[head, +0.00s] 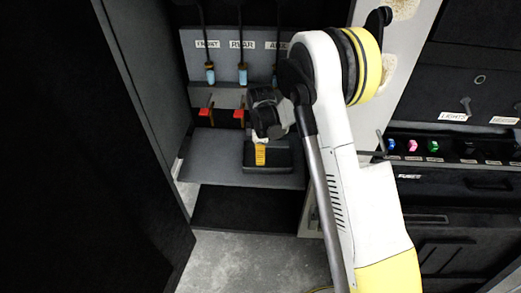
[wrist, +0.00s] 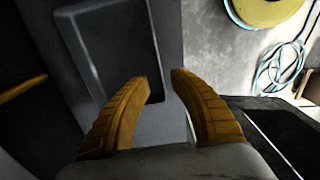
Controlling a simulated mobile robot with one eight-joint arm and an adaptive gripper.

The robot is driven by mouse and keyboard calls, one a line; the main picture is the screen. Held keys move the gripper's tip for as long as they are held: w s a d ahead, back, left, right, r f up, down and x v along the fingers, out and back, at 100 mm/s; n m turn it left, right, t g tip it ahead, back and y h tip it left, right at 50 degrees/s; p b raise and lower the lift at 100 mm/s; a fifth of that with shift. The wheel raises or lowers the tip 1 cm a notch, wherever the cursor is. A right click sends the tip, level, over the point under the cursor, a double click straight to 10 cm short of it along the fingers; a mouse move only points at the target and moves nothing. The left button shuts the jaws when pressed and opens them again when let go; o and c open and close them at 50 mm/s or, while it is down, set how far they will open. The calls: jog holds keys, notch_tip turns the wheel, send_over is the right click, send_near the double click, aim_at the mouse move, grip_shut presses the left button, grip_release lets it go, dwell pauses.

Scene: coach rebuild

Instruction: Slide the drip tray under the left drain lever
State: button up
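The black, shallow drip tray (head: 283,158) sits on the grey shelf (head: 212,157), right of and below the left drain lever (head: 206,108), which has a red handle. A second red lever (head: 239,115) is beside it; my gripper hides whatever is farther right. My gripper (head: 260,156) points down at the tray, its yellow fingers overlapping the tray's front. In the wrist view, the fingers (wrist: 161,78) are apart, with the right wall of the tray (wrist: 153,40) between their tips. A gap shows beside the right finger; contact is unclear.
A dark side panel (head: 160,80) bounds the shelf at left. The shelf left of the tray is clear. A lower dark ledge (head: 245,209) lies beneath. Coloured switches (head: 412,146) are at right.

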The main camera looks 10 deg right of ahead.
aim_at(261, 174)
notch_tip(261, 174, down, 8)
jog(key=shift+f+b, duration=0.15)
jog(key=shift+b, duration=1.1)
jog(key=shift+c, duration=0.4)
grip_shut()
